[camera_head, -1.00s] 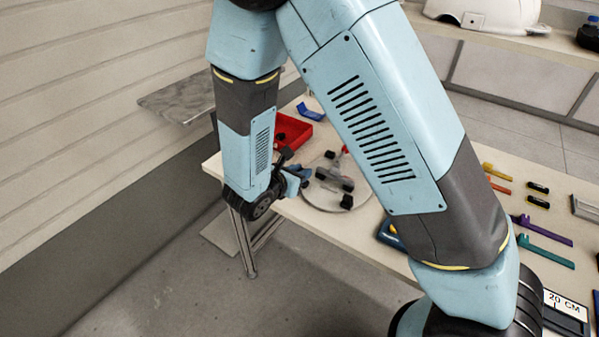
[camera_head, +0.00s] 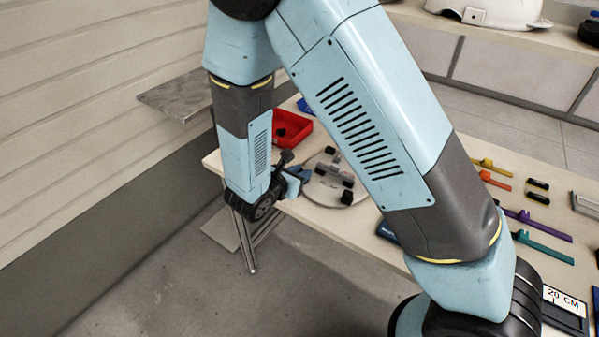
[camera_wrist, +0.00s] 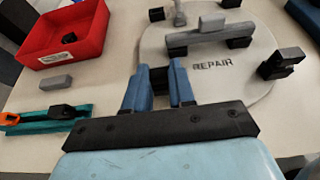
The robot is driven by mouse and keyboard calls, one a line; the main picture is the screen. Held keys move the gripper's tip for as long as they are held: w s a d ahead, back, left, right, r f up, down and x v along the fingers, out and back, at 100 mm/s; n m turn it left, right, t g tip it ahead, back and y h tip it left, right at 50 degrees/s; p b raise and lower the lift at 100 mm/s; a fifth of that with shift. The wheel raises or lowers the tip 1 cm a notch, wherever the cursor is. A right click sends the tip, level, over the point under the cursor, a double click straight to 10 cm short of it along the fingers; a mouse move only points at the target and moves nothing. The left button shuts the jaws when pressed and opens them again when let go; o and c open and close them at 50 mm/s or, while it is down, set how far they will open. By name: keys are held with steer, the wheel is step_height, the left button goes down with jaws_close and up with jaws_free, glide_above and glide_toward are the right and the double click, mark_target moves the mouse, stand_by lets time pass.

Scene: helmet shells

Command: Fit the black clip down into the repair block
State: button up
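My gripper (camera_wrist: 160,82) shows in the wrist view with its two blue fingers a small gap apart. Something dark fills the gap; I cannot tell whether it is a held clip or dark finger pads. The fingertips overlap the near left edge of a round pale board (camera_wrist: 218,85) marked REPAIR. On the board are a grey bar with dark pieces (camera_wrist: 212,34) and a black notched block (camera_wrist: 282,63) at the right edge. I cannot tell which is the repair block. In the head view my gripper (camera_head: 292,180) is beside the board's left side.
A red tray (camera_wrist: 65,52) holding a small black part lies left of the board. Nearer are a small grey block (camera_wrist: 56,83) and a teal strip (camera_wrist: 22,128) with black and orange pieces. In the head view, coloured tools (camera_head: 540,222) lie on the table's right.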

steer(key=o, duration=0.5)
steer(key=shift+o, duration=0.2)
steer(key=v, duration=1.3)
steer(key=shift+s+a, duration=0.25)
steer(key=shift+a, duration=0.05)
steer(key=w+d+r+m+g, duration=0.2)
steer(key=d+r+m+g, duration=0.2)
steer(key=d+r+m, duration=0.45)
steer(key=w+d+r+m+g, duration=0.1)
steer(key=d+r+m+g, duration=0.4)
steer(key=d, duration=0.7)
steer(key=s+d+r+m+t+y, duration=0.3)
steer(key=s+d+r+m+y, duration=0.3)
steer(key=s+d+r+m, duration=0.3)
steer(key=d+r+m, duration=0.4)
steer(key=m, duration=0.3)
steer(key=shift+d+y, duration=0.3)
steer(key=shift+d, duration=0.05)
